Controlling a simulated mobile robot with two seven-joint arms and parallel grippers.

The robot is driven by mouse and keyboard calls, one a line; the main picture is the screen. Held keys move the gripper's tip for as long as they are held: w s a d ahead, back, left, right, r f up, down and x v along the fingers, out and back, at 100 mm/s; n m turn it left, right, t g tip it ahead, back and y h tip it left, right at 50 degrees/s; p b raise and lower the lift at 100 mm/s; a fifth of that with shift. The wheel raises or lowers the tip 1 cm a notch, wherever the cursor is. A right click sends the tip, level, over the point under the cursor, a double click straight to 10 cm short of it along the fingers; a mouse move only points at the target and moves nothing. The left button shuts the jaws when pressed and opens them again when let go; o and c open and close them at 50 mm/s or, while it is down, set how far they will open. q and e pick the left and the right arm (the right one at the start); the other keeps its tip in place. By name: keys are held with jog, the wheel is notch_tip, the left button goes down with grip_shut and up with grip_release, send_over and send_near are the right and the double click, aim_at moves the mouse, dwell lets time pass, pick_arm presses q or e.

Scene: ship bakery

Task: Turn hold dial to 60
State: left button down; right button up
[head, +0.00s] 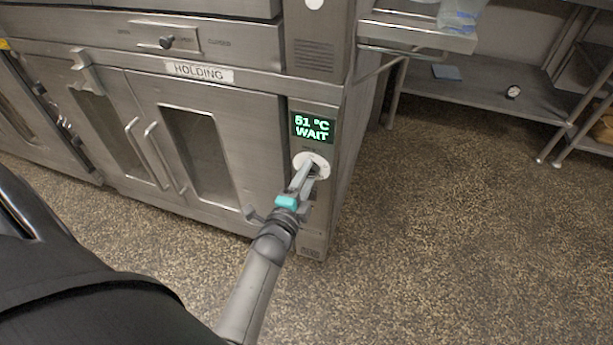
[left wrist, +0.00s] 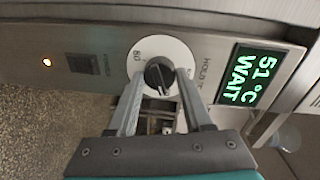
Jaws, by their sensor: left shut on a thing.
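The hold dial is a black knob (left wrist: 160,76) on a round white plate (head: 311,165) on the front panel of the holding cabinet. The green display (head: 312,127) above it reads 51 °C WAIT, and the same display shows in the left wrist view (left wrist: 246,75). My left gripper (head: 306,171) is at the dial, its two fingers on either side of the knob and shut on it. In the head view the gripper hides most of the knob. The plate's mark 80 shows in the wrist view; the exact setting is hard to read. My right gripper is not in view.
The cabinet's double doors (head: 205,145) with upright handles are closed, left of the panel. A small lit lamp (left wrist: 46,62) and a dark switch (left wrist: 82,70) are on the panel. Open speckled floor (head: 440,230) lies to the right, before a metal shelf (head: 490,92).

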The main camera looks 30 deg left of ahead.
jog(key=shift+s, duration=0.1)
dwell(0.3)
pick_arm(q)
jog(key=shift+c, duration=1.6)
grip_release()
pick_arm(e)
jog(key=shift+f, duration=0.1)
pick_arm(q)
jog(key=shift+s, duration=0.1)
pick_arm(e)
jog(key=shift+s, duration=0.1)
